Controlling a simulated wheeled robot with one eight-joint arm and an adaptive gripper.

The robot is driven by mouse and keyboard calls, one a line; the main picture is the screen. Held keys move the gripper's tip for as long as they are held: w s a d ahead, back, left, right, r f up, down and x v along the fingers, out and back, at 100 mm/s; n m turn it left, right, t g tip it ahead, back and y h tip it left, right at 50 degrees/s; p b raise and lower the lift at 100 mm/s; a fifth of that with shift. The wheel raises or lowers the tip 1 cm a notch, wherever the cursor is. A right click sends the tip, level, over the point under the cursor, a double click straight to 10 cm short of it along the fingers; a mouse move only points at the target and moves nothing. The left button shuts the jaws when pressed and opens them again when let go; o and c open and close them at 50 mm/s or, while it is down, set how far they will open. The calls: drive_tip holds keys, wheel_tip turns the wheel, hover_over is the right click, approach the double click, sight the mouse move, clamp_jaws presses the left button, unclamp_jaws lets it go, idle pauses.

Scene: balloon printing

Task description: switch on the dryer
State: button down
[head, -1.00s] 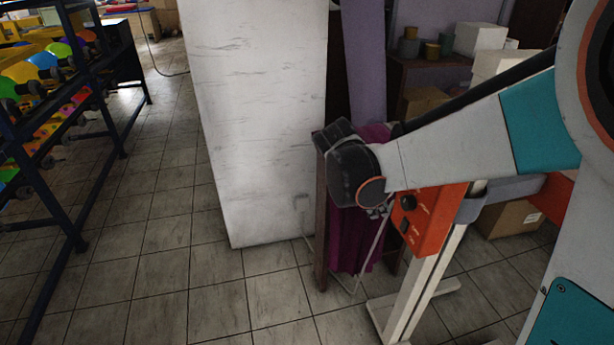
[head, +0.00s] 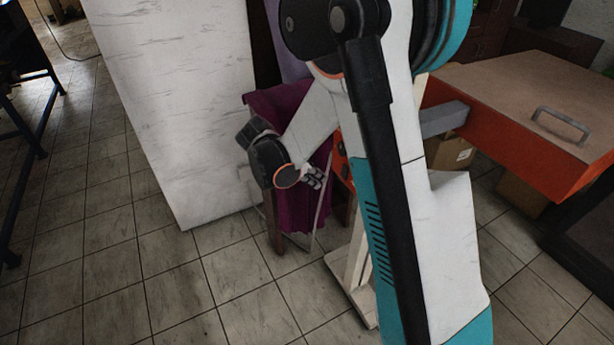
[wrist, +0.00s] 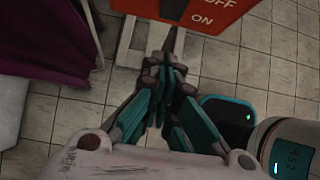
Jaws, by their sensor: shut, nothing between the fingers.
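The red-orange control box (wrist: 222,14) is at the top of the wrist view, with the words OFF and ON. A dark switch (wrist: 186,8) is on its face, cut by the frame edge. In the head view, only a sliver of the box (head: 341,162) shows behind my arm. The box is linked to an orange machine with a tan top (head: 490,88), which seems to be the dryer. My gripper (wrist: 168,62) is shut and empty, its fingertips just below the box. It also shows in the head view (head: 314,178). I cannot tell whether the tips touch the box.
A purple cloth (head: 300,208) hangs on a frame left of my gripper. A tall white panel (head: 180,110) stands further left. A pale stand (head: 352,275) rests on the tiled floor. Floor is clear at the lower left.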

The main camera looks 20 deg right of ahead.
sight(344, 172)
drive_tip(key=shift+d+f+b, duration=0.25)
drive_tip(key=shift+d+f, duration=0.05)
drive_tip(key=shift+d, duration=0.55)
drive_tip(key=shift+d+f+b, duration=0.25)
drive_tip(key=shift+d, duration=0.55)
drive_tip(key=shift+d+f+b, duration=0.25)
drive_tip(key=shift+d+f, duration=0.05)
drive_tip(key=shift+d, duration=0.55)
drive_tip(key=shift+b+x, duration=0.4)
drive_tip(key=shift+x, duration=0.4)
drive_tip(key=shift+w, duration=0.1)
drive_tip(key=shift+r, duration=0.15)
